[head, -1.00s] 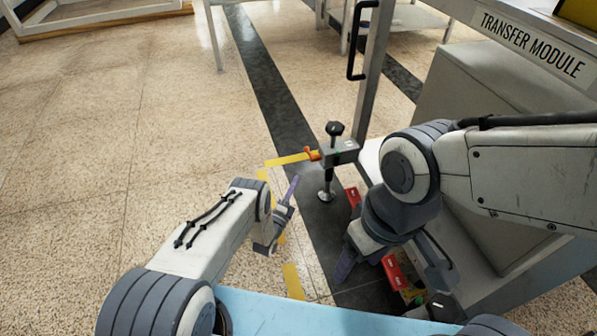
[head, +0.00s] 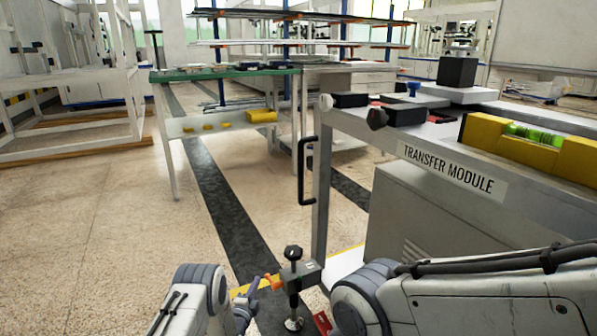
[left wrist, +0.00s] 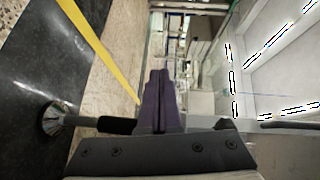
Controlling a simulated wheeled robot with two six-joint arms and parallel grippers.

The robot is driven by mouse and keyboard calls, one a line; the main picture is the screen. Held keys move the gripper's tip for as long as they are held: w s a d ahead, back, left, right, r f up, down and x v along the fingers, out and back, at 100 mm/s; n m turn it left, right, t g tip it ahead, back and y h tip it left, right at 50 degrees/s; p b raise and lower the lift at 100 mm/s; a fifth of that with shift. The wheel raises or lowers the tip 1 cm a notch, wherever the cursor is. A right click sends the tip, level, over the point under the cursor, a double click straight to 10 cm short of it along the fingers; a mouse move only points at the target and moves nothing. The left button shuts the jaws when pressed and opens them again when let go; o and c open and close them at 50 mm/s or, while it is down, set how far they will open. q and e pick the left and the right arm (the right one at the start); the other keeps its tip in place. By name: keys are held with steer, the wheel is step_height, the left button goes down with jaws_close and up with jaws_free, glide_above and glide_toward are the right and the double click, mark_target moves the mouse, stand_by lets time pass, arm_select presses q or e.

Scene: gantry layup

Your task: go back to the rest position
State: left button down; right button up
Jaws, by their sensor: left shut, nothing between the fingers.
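My left gripper (head: 245,309) is low in the head view, at the end of my left arm and just left of the post of a clamp-like stand. In the left wrist view its purple fingers (left wrist: 159,98) are together with nothing between them. My right arm (head: 470,300) comes in from the lower right. Its gripper is below the bottom edge of the head view.
A clamp stand (head: 293,280) with a black knob stands between my arms. The transfer module bench (head: 370,148) with a black handle (head: 306,170) is at the right. A green-topped table (head: 200,74) stands behind. Floor at the left is clear.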

arm_select(q)
steer(key=s+a+r+n+g+y, duration=0.1)
steer(key=s+r+n+g, duration=0.2)
steer(key=r+n, duration=0.3)
steer(key=s+a+r+n+g+y, duration=0.1)
steer(key=s+a+r+n+g, duration=0.15)
steer(key=r, duration=0.55)
steer(key=s+r+n+g, duration=0.3)
steer(key=s, duration=0.6)
steer(key=s+r+n+g+y, duration=0.15)
steer(key=s+n, duration=0.25)
steer(key=s, duration=0.6)
steer(key=s+r+n+g, duration=0.3)
steer(key=s+r+g, duration=0.1)
steer(key=s, duration=0.5)
steer(key=s+d+r+m+g+h+p, duration=0.1)
steer(key=s+d+r+m+p, duration=0.2)
steer(key=s+d+r+p, duration=0.55)
steer(key=s+d+r+m+g+p, duration=0.1)
steer(key=s+d+r+m+p, duration=0.4)
steer(key=r, duration=0.6)
step_height(320, 180, up, 38)
steer(key=s+n+p, duration=0.1)
steer(key=p, duration=3.7)
steer(key=shift+g+p, duration=0.3)
steer(key=shift+p, duration=0.05)
arm_select(e)
step_height(320, 180, up, 52)
